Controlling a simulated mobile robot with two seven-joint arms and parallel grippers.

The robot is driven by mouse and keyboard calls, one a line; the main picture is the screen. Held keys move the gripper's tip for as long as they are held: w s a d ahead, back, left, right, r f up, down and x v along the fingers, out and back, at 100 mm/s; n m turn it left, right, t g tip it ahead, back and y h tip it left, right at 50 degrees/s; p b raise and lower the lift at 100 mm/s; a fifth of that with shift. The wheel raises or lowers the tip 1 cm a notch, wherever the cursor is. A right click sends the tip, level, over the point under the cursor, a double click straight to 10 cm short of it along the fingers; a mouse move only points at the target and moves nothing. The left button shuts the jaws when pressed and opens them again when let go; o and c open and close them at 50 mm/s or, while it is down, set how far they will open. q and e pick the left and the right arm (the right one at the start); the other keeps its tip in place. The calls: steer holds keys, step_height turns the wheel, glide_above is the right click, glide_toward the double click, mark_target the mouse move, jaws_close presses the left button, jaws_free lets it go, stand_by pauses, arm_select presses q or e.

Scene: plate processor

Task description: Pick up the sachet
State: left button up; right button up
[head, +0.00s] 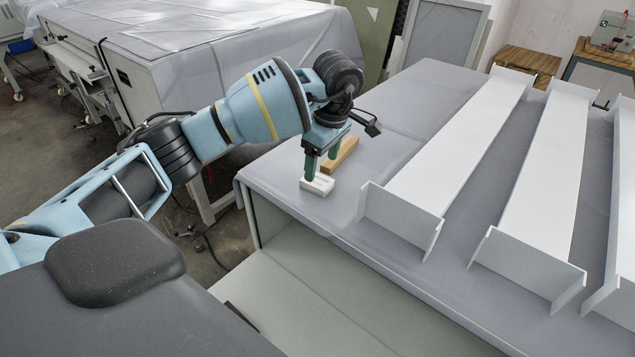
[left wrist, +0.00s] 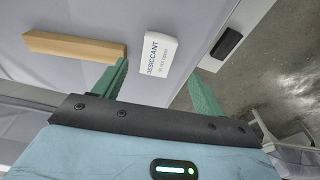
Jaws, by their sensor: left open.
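The sachet (head: 317,186) is a small white block-like packet at the left front corner of the grey table. In the left wrist view the sachet (left wrist: 159,55) shows the printed word "DESICCANT" and lies between the two green fingers. My left gripper (head: 318,168) points down at the sachet, with its fingers open around it. In the left wrist view the left gripper (left wrist: 163,85) has a finger on each side of the sachet, with gaps showing. I cannot tell how far down the fingertips reach. My right gripper is not in view.
A tan wooden block (head: 342,154) lies just behind the sachet, close to the gripper. Long white channel-shaped trays (head: 450,150) stand on the table to the right. The table (head: 285,180) drops off close to the sachet. A dark object (left wrist: 228,42) shows near the edge.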

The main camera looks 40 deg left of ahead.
mark_target(317, 180)
arm_select(q)
steer(key=shift+w+a+f, duration=0.1)
steer(key=shift+a+f, duration=0.1)
steer(key=shift+f, duration=0.4)
steer(key=shift+w+a+f, duration=0.1)
steer(key=shift+a+f, duration=0.1)
steer(key=shift+f, duration=0.55)
steer(key=shift+s+a+f, duration=0.1)
steer(key=shift+a+f, duration=0.05)
steer(key=shift+f, duration=0.6)
steer(key=shift+w+a+f, duration=0.1)
steer(key=shift+a+f, duration=0.1)
steer(key=shift+f, duration=0.55)
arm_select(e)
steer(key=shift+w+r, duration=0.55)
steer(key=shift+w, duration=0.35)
arm_select(q)
steer(key=shift+c, duration=0.3)
steer(key=c, duration=1)
steer(key=shift+c, duration=0.2)
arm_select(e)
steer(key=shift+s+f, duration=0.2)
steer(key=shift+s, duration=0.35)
arm_select(q)
steer(key=shift+r, duration=0.15)
